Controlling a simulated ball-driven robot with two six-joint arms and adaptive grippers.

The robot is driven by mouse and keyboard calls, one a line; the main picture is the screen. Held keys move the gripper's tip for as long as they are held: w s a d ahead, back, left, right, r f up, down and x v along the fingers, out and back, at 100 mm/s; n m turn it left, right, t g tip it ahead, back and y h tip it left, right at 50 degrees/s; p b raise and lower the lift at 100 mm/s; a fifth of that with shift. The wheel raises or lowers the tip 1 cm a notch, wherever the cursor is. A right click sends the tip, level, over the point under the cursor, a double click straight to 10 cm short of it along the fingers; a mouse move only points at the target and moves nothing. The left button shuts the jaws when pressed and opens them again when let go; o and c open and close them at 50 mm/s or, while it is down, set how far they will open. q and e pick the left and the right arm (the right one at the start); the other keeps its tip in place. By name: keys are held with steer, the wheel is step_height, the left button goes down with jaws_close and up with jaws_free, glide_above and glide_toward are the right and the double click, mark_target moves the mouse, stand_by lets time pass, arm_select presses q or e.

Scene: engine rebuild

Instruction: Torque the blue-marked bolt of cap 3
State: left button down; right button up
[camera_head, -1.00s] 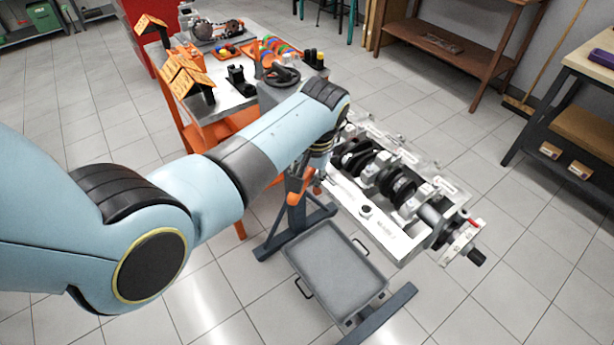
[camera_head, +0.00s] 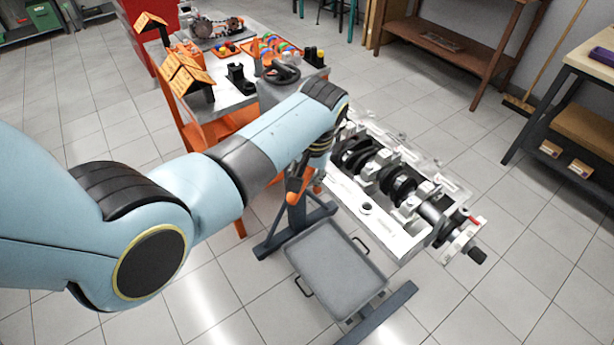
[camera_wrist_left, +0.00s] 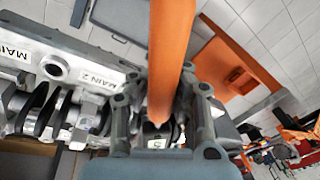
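The engine block (camera_head: 380,226) is on a stand, with its dark crankshaft (camera_head: 398,184) and pale bearing caps upward. The wrist view shows the block's edge with a MAIN label (camera_wrist_left: 103,80) beside dark crank parts. My left gripper (camera_wrist_left: 163,125) is at the block's left end in the head view, mostly hidden behind my forearm. Its fingers are around an orange-handled tool (camera_wrist_left: 166,60), whose orange part also shows below my wrist in the head view (camera_head: 296,190). The tool's working end is hidden. I cannot make out cap 3's blue-marked bolt. My right gripper is out of view.
A grey tray (camera_head: 335,272) sits low on the stand's frame. An orange-sided bench (camera_head: 222,126) with parts and black bin-like holders stands behind my left arm. A wooden shelf (camera_head: 440,50) and a workbench (camera_head: 577,70) stand at the back right.

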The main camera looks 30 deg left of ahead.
arm_select(q)
steer(key=shift+a+r+m+p, duration=0.1)
steer(key=shift+a+m+p, duration=0.4)
steer(key=shift+a, duration=0.3)
steer(key=shift+a, duration=0.15)
steer(key=shift+a+m+p, duration=0.35)
steer(key=shift+a+m, duration=0.25)
steer(key=shift+a, duration=0.1)
steer(key=shift+a, duration=0.1)
steer(key=shift+w+a+m, duration=0.1)
steer(key=shift+a+m, duration=0.5)
steer(key=shift+a, duration=0.2)
steer(key=shift+a, duration=0.15)
steer(key=shift+w+a+m+t, duration=0.2)
steer(key=shift+a+m+t, duration=0.1)
steer(key=shift+a+m, duration=0.3)
steer(key=shift+w+a+m+h, duration=0.1)
steer(key=shift+w+a+m, duration=0.15)
steer(key=shift+a, duration=0.25)
steer(key=shift+w+a+m+h, duration=0.1)
steer(key=shift+a+m, duration=0.25)
steer(key=shift+a, duration=0.2)
steer(key=shift+w+a+m+h, duration=0.1)
steer(key=shift+w+a+m, duration=0.15)
steer(key=shift+a, duration=0.25)
stand_by(3.1)
